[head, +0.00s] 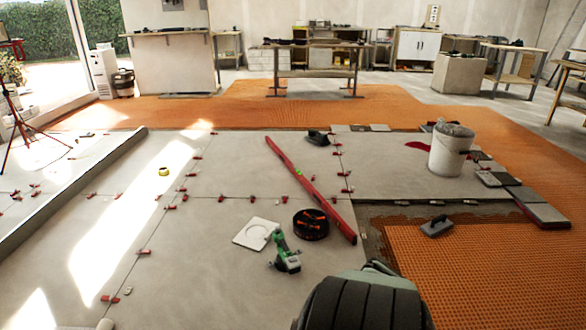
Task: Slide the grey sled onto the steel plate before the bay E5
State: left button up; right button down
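A small grey block-like tool with a dark handle (437,226) rests at the near edge of the grey tiles, where the orange mat begins; it may be the grey sled, but I cannot tell for sure. A darker tool of similar shape (318,137) lies on the tiles farther back. I cannot make out a steel plate or any bay label. A pale square plate with a round mark (256,233) lies on the tiles left of the middle; its material is unclear. A black part of my own body shows at the bottom centre. No fingertips of either gripper are visible.
A long red level (309,188) lies diagonally across the tiles. A white bucket (450,150) stands at right, near stacked tiles (537,207). Red clips dot the joints. Orange mat (480,275) is open at front right.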

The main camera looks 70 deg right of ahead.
jog(key=shift+s, duration=0.2)
jog(key=c, duration=1.6)
grip_release()
jog(key=shift+c, duration=0.2)
jog(key=shift+w+r, duration=0.1)
notch_tip(320, 180, up, 12)
